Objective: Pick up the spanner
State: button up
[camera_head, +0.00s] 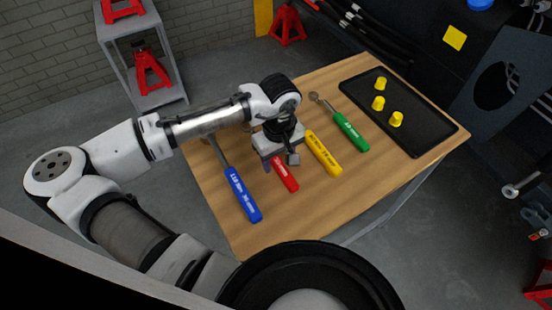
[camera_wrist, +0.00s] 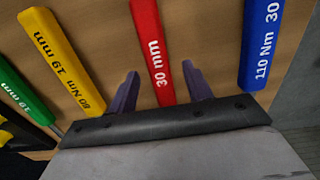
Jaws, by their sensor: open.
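Several tools with coloured handles lie side by side on the wooden table (camera_head: 225,235): blue (camera_head: 243,195), red (camera_head: 284,174), yellow (camera_head: 324,154) and green (camera_head: 350,131). The frames do not name the spanner; the red handle is marked 30 mm and the green one 19 mm. My gripper (camera_head: 281,163) is over the red-handled tool, whose far end is hidden beneath my wrist. In the wrist view my gripper (camera_wrist: 162,85) is open and empty, with one finger on each side of the red handle (camera_wrist: 150,45). The height gap to it cannot be told.
In the wrist view the blue handle (camera_wrist: 262,45) lies right of the fingers and the yellow handle (camera_wrist: 60,60) left. A black tray (camera_head: 420,140) with yellow caps (camera_head: 379,103) is at the table's right. Dark machinery (camera_head: 485,80) stands beyond.

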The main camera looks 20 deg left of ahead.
jog(key=shift+f, duration=0.35)
jog(key=shift+c, duration=0.4)
grip_shut()
jog(key=shift+r, duration=0.1)
notch_tip(320, 180, up, 20)
jog(key=b, duration=0.1)
dwell(0.4)
